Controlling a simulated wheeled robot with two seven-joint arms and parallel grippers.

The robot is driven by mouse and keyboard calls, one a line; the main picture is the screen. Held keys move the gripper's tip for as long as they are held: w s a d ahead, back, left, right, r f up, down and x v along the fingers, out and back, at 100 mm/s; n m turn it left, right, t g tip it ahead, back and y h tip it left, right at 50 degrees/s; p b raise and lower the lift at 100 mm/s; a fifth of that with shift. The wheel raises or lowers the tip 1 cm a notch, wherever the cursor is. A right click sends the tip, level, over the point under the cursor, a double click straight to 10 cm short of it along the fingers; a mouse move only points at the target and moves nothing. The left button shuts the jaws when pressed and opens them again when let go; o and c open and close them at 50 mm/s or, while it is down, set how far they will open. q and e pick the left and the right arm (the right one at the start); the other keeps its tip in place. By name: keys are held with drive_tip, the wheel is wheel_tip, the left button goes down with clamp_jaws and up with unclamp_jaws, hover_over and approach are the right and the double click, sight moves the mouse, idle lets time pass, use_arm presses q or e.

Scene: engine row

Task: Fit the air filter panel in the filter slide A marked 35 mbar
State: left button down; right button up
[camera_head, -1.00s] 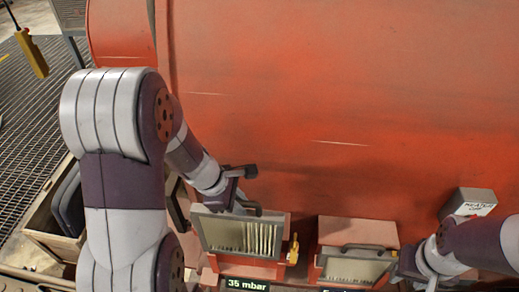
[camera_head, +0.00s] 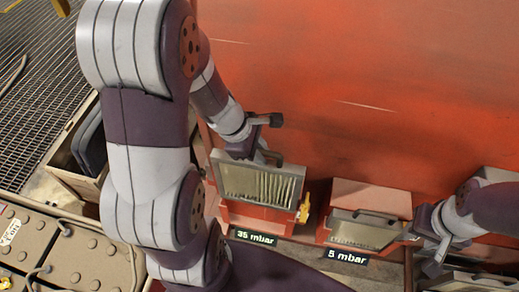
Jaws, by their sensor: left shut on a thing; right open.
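The air filter panel (camera_head: 258,187), a grey frame with pale pleats, stands tilted at the front of the red housing marked 35 mbar (camera_head: 254,237). My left gripper (camera_head: 266,140) is shut on the panel at its top edge; the exact grip on the handle is partly hidden by the fingers. I cannot tell whether the panel is inside the filter slide or in front of it. My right gripper (camera_head: 422,237) is open, just right of the second housing, marked 5 mbar (camera_head: 348,256).
The 5 mbar housing holds another pleated panel (camera_head: 362,232) with a dark handle. A yellow lever (camera_head: 304,208) sits between the housings. A wooden crate (camera_head: 72,180) with dark panels and a battery-like block (camera_head: 60,245) are at left. The red engine wall rises behind.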

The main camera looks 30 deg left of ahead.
sight(258, 180)
use_arm(q)
wheel_tip(258, 180, down, 3)
drive_tip(key=shift+r+b, duration=0.2)
drive_tip(key=shift+b, duration=0.7)
drive_tip(key=shift+f+b, duration=0.4)
drive_tip(key=shift+f, duration=0.05)
